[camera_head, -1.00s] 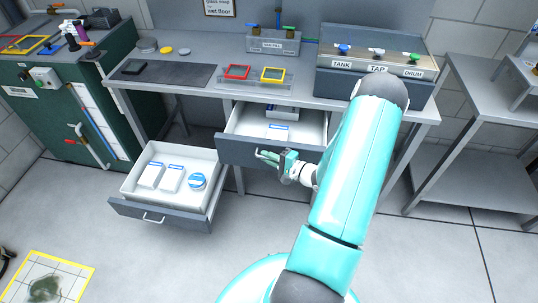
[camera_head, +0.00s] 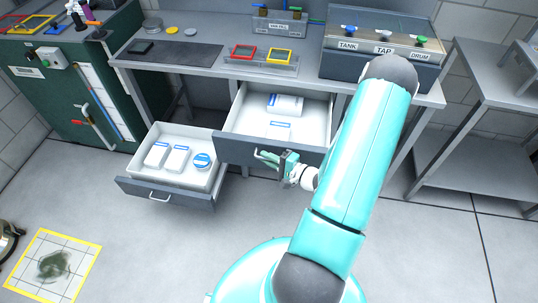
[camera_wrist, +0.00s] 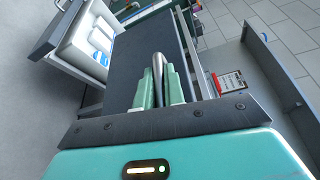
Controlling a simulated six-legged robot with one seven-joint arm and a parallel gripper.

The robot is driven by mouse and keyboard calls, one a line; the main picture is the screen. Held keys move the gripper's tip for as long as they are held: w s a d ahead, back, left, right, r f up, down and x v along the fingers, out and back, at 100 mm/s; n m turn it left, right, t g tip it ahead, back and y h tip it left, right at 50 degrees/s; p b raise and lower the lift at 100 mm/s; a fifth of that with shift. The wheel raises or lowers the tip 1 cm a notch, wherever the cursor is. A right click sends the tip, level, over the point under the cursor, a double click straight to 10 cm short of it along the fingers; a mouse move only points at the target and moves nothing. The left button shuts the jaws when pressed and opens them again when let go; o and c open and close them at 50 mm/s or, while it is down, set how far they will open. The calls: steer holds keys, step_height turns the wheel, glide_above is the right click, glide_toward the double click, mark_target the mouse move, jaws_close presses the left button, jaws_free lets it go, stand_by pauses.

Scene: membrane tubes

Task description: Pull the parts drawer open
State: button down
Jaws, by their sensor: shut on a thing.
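The right-hand drawer (camera_head: 270,152) under the bench is pulled well out, with white boxes (camera_head: 285,104) inside it. My gripper (camera_head: 268,160) is at its dark front and is shut on the drawer's handle. In the wrist view my gripper (camera_wrist: 160,85) has its green fingers on both sides of the grey bar handle (camera_wrist: 158,66), with the dark drawer front (camera_wrist: 140,55) behind. Beside it, a lower left drawer (camera_head: 150,190) also stands open, holding white boxes and a round blue-and-white tub (camera_head: 203,161).
The bench (camera_head: 190,75) above carries red and yellow frames and a TANK, TAP, DRUM valve panel (camera_head: 380,48). A green cabinet (camera_head: 70,85) stands left and a grey shelf unit (camera_head: 470,130) right. A yellow-edged stained mat (camera_head: 52,267) lies on the floor. Floor in front is mostly clear.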

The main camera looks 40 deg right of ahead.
steer(key=c, duration=1.5)
jaws_free()
steer(key=shift+s, duration=0.1)
steer(key=v, duration=1.3)
steer(key=shift+s+d, duration=0.1)
steer(key=shift+s, duration=0.25)
